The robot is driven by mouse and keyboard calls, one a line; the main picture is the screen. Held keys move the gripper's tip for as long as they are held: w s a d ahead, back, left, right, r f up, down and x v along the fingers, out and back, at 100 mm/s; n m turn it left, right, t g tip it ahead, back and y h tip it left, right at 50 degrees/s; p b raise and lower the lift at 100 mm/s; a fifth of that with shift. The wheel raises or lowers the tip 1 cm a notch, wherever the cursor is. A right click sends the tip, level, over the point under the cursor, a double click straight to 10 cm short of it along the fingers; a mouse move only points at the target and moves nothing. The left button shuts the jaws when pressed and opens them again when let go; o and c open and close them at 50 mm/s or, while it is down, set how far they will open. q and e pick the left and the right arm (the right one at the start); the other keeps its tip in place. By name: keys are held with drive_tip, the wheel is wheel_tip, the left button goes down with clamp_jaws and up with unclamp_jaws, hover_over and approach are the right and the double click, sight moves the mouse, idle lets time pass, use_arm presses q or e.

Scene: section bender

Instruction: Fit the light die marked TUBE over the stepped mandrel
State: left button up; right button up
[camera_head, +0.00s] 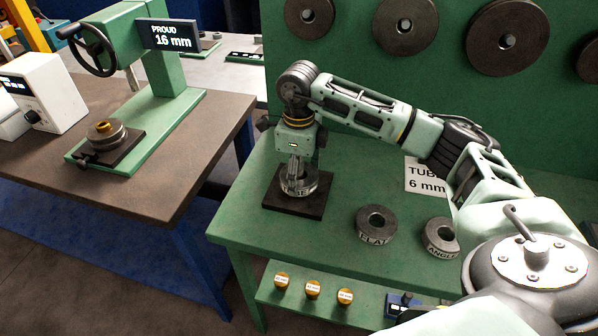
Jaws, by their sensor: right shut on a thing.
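The light, silvery die (300,188) marked with letters ending in "BE" is at the black square plate (293,206) on the green table. My right gripper (295,172) points straight down and is shut on this die, its fingers partly hiding it. I cannot tell whether the die touches the plate. No stepped mandrel shows clearly; anything under the die is hidden. My left gripper is out of view.
Dies marked FLAT (376,222) and ANGLE (440,236) lie right of the plate. A "TUBE 6 mm" card (426,176) lies behind them. On the left bench, a green press (150,85) reads "PROUD 16 mm", with a brass-topped dark ring (112,136) on its base.

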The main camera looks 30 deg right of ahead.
drive_tip(key=shift+f+b, duration=0.6)
drive_tip(key=shift+f, duration=0.2)
drive_tip(key=o, duration=1.6)
wheel_tip(320, 180, up, 12)
drive_tip(key=shift+r, duration=0.1)
